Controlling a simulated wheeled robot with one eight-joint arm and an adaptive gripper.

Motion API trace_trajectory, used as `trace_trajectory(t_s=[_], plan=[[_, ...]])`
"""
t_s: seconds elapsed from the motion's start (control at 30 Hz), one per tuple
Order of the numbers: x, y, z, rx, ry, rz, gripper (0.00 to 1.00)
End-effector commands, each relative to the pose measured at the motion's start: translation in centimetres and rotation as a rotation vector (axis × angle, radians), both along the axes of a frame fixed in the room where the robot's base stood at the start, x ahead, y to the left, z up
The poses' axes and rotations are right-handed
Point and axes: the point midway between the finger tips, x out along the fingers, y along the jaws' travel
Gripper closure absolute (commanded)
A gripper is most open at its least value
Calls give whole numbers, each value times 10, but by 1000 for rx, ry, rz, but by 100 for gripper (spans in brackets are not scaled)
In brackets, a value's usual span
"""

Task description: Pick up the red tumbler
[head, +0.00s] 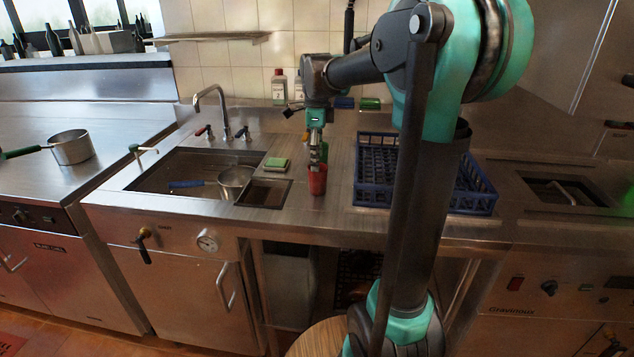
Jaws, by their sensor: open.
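The red tumbler (317,181) stands upright on the steel counter, between the sink and the blue rack. My gripper (315,164) points down right over the tumbler, with its fingers at the rim. The gripper is open. I cannot tell whether the fingertips are inside the tumbler's mouth or around its rim. The gripper hides part of the tumbler's top.
A blue dish rack (372,199) stands just right of the tumbler. A sink (140,183) with a pot (235,181) and a green sponge (277,163) lie to the left. Bottles (279,86) stand behind. The counter's front edge is close below the tumbler.

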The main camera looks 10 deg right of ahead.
Motion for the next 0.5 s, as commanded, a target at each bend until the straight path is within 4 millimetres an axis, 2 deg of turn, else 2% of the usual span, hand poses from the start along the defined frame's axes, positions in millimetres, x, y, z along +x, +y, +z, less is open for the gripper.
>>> trace_trajectory(t_s=[0.1, 0.37, 0.5], plan=[[0, 0, -17, 0, 0, 0, 31], [0, 0, -34, 0, 0, 0, 31], [-2, -1, -54, 0, 0, 0, 31]])
